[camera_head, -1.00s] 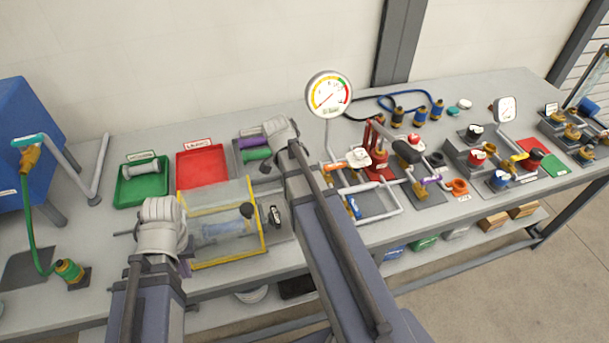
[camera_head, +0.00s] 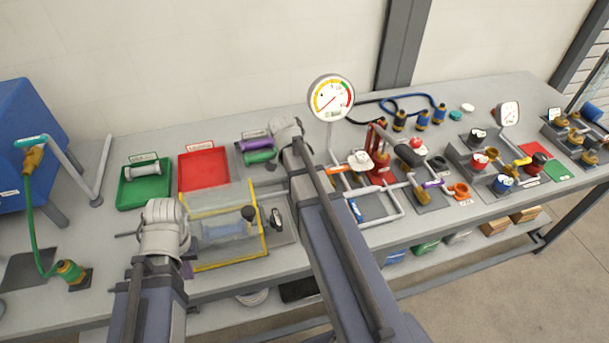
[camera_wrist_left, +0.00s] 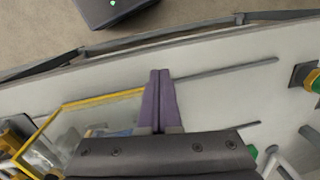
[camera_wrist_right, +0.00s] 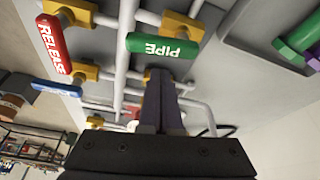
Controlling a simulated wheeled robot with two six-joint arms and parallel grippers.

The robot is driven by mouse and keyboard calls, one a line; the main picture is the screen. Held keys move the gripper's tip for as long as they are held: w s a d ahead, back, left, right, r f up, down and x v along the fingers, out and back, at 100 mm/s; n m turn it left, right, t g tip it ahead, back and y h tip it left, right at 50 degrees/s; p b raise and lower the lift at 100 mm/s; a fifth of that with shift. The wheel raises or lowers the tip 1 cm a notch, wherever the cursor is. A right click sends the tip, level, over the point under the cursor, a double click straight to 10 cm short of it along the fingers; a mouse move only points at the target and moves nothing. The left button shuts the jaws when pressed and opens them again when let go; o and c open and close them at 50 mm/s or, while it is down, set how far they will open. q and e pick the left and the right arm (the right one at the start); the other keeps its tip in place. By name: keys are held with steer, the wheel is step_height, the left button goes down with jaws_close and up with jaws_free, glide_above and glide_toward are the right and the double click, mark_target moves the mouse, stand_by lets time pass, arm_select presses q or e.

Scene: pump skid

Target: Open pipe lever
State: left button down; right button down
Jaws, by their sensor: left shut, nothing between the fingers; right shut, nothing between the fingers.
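The pipe lever (camera_wrist_right: 162,45) is a green handle marked PIPE, seen in the right wrist view beside a brass valve body (camera_wrist_right: 182,25) on grey pipes. My right gripper (camera_wrist_right: 160,75) is shut and empty, its purple fingertips close to the long edge of the green lever. I cannot tell if they touch. In the head view the green lever and the right fingertips are hidden by my right arm. My left gripper (camera_wrist_left: 160,76) is shut and empty over the table, beside the yellow-framed clear box (camera_head: 228,232). Its purple fingers barely show in the head view (camera_head: 187,268).
Next to the green lever are a red RELEASE lever (camera_wrist_right: 53,46) and a blue lever (camera_wrist_right: 57,88). A round gauge (camera_head: 331,98) rises behind the pipes. A green tray (camera_head: 125,198) and a red tray (camera_head: 203,168) lie on the left. Many fittings crowd the right side.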

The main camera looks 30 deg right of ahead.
steer(key=d+p+v, duration=0.1)
steer(key=p+v, duration=0.8)
steer(key=shift+d+r, duration=0.35)
steer(key=shift+r, duration=0.1)
